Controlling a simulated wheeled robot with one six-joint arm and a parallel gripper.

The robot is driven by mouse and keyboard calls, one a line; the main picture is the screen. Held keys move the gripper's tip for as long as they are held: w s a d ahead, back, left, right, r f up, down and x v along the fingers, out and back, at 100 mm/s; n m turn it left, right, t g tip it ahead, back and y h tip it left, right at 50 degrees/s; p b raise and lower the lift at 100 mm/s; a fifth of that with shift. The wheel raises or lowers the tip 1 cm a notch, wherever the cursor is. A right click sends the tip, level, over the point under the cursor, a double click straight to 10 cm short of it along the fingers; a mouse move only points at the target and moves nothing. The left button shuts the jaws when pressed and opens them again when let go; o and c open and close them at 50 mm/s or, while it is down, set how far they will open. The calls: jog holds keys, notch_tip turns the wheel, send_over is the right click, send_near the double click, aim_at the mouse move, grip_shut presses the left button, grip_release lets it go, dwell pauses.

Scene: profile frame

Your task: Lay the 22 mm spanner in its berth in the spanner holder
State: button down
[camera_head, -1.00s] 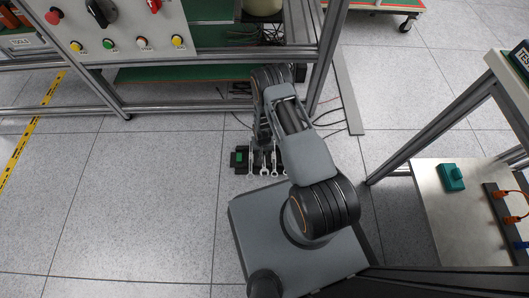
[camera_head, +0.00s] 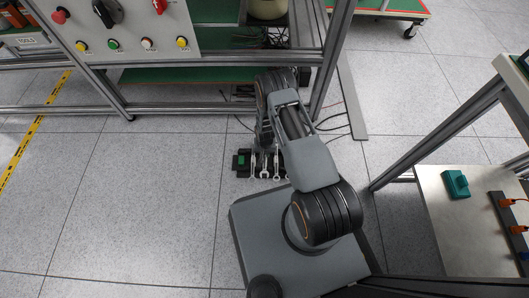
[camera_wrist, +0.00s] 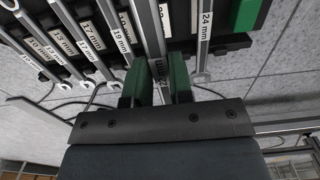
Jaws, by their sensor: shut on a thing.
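In the wrist view my gripper (camera_wrist: 160,82) is shut, its two green-faced fingers on either side of the 22 mm spanner (camera_wrist: 150,32). The spanner's steel shank runs up the picture from between the fingers; its lower end is hidden by my gripper. It lines up with the space between the 19 mm spanner and the 24 mm spanner (camera_wrist: 205,40) in the dark spanner holder (camera_wrist: 228,45). I cannot tell whether it touches the holder. In the head view the holder shows as a dark rack with a green block (camera_head: 241,161); my arm hides the gripper.
Labelled smaller spanners, including the 19 mm one (camera_wrist: 108,45), lie close on the left in the wrist view. A green end block (camera_wrist: 246,14) stands right. In the head view, a metal frame with a control panel (camera_head: 125,25) stands behind; open floor (camera_head: 150,200) lies left.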

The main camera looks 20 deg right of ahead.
aim_at(265, 157)
jog(key=shift+f+b, duration=1.95)
jog(key=shift+f, duration=0.5)
jog(key=shift+b, duration=0.3)
jog(key=shift+f, duration=0.25)
jog(key=shift+f, duration=0.35)
jog(key=shift+f, duration=0.9)
jog(key=c, duration=0.9)
grip_release()
notch_tip(265, 157, up, 14)
jog(key=p, duration=0.6)
jog(key=shift+f, duration=0.1)
